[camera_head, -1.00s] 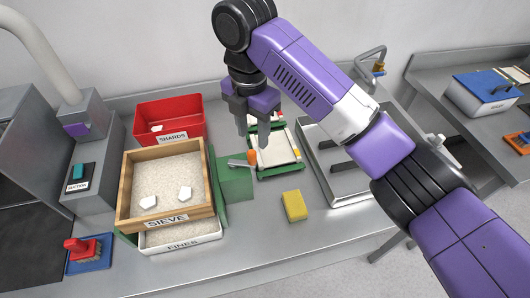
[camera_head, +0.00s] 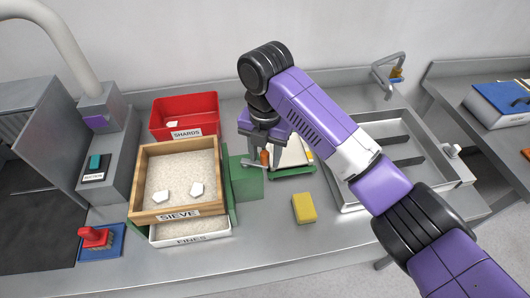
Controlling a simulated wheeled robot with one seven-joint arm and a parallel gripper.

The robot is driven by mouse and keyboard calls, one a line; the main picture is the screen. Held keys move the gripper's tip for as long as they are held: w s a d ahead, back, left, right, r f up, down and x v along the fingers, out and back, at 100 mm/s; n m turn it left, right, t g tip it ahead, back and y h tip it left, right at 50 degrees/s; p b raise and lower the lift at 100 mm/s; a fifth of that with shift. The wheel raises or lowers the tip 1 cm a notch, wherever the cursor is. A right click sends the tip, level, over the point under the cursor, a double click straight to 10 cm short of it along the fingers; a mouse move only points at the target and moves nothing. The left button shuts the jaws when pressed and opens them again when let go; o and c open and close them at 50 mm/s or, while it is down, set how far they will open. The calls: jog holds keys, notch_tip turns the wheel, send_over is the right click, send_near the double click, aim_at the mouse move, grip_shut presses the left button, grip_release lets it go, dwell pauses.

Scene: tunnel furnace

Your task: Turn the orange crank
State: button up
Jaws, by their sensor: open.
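The orange crank handle (camera_head: 264,157) stands up from a grey crank arm (camera_head: 251,163) on top of the green block (camera_head: 249,184), at the right side of the sieve. My gripper (camera_head: 263,158) points down at the crank, with its fingers apart around or just behind the orange handle. I cannot tell whether a finger touches it. The wooden sieve (camera_head: 151,216) holds sand with two white shards on it. It sits over the white fines tray (camera_head: 190,238).
A red shards bin (camera_head: 205,104) stands behind the sieve. A yellow sponge (camera_head: 304,208) lies on the bench to the right of the green block. A metal sink (camera_head: 437,170) is farther right. A blue pad with a red-handled brush (camera_head: 95,237) lies front left.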

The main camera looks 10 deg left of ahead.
jog(key=shift+f, duration=0.1)
grip_shut()
jog(key=shift+s+m+p, duration=0.1)
jog(key=shift+m+p, duration=0.2)
